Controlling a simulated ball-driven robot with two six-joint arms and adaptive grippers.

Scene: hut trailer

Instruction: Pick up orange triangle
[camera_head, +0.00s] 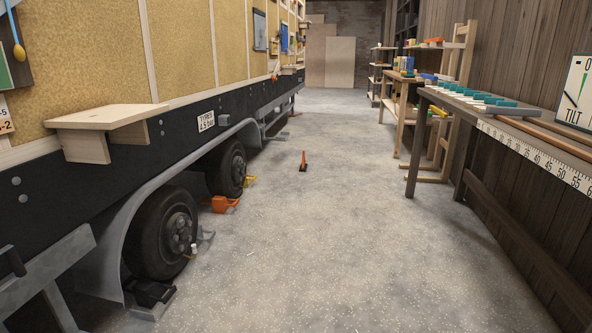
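A small, narrow orange upright thing (304,158) with a dark foot stands on the floor in the middle distance, slightly right of the picture's middle. It could be the orange triangle seen nearly edge-on, but it is too small to tell. An orange wedge-like block (222,204) lies on the floor by the trailer's rear wheel, and its exact shape is unclear. Neither of my grippers is in view.
The trailer (190,75) with black wheels (163,232) and a jutting wooden shelf (100,122) lines the left. A long workbench (490,108) and wooden shelving (440,115) line the right.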

